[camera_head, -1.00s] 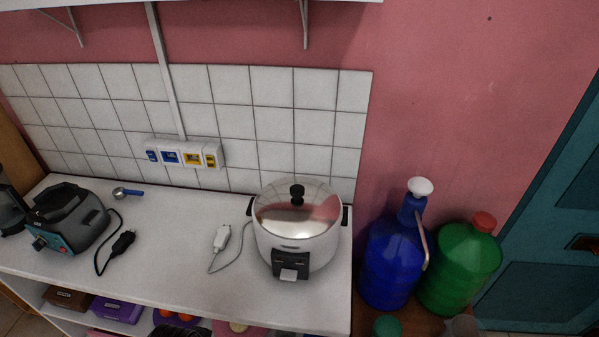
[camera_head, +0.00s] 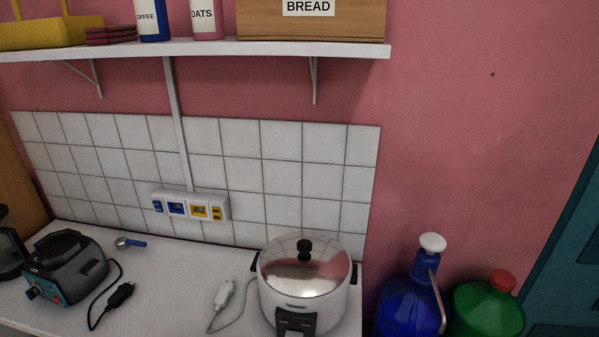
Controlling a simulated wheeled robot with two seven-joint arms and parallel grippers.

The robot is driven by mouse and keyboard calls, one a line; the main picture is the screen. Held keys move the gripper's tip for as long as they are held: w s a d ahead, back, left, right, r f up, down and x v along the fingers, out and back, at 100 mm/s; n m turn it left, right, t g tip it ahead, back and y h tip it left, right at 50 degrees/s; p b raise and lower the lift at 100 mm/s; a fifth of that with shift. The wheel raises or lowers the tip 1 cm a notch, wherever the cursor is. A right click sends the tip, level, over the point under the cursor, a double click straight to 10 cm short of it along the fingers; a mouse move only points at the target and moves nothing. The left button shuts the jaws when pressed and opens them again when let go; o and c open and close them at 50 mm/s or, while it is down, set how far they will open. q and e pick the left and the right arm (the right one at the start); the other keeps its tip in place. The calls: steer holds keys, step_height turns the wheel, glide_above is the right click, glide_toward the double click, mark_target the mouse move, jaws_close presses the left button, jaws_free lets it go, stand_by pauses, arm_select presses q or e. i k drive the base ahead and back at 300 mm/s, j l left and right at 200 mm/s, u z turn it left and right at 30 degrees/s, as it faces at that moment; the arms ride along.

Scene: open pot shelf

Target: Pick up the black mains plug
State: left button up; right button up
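The black mains plug (camera_head: 121,294) lies on the white counter in the head view, to the left of the middle. Its black cord (camera_head: 97,312) curves round to the dark appliance with a teal front (camera_head: 66,268) on its left. A white plug (camera_head: 223,293) with a grey cord lies to its right, beside the silver rice cooker (camera_head: 305,283). Neither of my grippers shows in the view.
A socket strip (camera_head: 190,207) with blue and yellow sockets is on the tiled wall. A blue-handled scoop (camera_head: 130,243) lies behind the plug. A shelf (camera_head: 200,49) with a bread box (camera_head: 312,22) hangs above. A blue bottle (camera_head: 408,305) and a green bottle (camera_head: 487,308) stand right. The counter between the two plugs is clear.

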mark_target(124, 291)
steer(key=j+u, duration=0.15)
steer(key=u, duration=1.1)
steer(key=i+j, duration=0.6)
steer(key=i, duration=0.25)
